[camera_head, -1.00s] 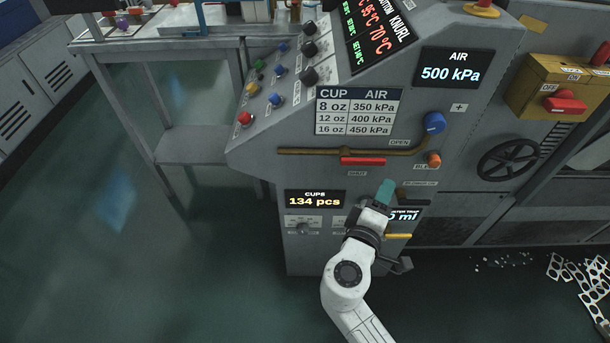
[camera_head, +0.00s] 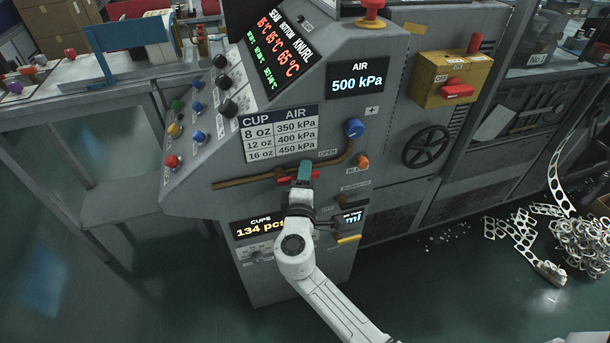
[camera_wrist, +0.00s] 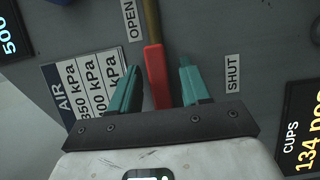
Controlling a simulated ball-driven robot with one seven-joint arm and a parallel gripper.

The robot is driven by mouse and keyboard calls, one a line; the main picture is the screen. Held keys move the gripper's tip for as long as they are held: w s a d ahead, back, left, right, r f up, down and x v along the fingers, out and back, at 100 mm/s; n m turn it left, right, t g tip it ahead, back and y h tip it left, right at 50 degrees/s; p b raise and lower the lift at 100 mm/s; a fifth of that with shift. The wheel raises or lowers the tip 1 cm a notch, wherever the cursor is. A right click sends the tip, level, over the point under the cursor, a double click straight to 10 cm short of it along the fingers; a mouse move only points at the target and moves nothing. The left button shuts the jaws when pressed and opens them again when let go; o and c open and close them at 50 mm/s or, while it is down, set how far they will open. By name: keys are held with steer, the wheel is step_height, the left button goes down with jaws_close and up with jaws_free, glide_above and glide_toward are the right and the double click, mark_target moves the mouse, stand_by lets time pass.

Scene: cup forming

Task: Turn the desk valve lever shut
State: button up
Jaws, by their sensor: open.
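The red valve lever (camera_wrist: 156,76) lies in line with the brass pipe (camera_wrist: 152,20) on the sloped machine panel. In the wrist view my gripper (camera_wrist: 158,78) is open, with one teal finger on each side of the lever and a visible gap on both sides. An OPEN label (camera_wrist: 130,20) is left of the lever and a SHUT label (camera_wrist: 232,73) is right of it. In the head view my gripper (camera_head: 304,172) is at the panel and hides part of the lever (camera_head: 284,180).
A blue knob (camera_head: 354,128) and an orange knob (camera_head: 362,161) sit right of the pipe. The air display (camera_head: 360,78) reads 500 kPa. A yellow switch box (camera_head: 452,80) and black handwheel (camera_head: 427,146) are further right. Colored buttons (camera_head: 173,160) are left. Scrap (camera_head: 580,245) lies on the floor.

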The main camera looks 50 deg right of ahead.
steer(key=shift+d, duration=0.15)
steer(key=shift+c, duration=0.3)
jaws_close()
stand_by(0.3)
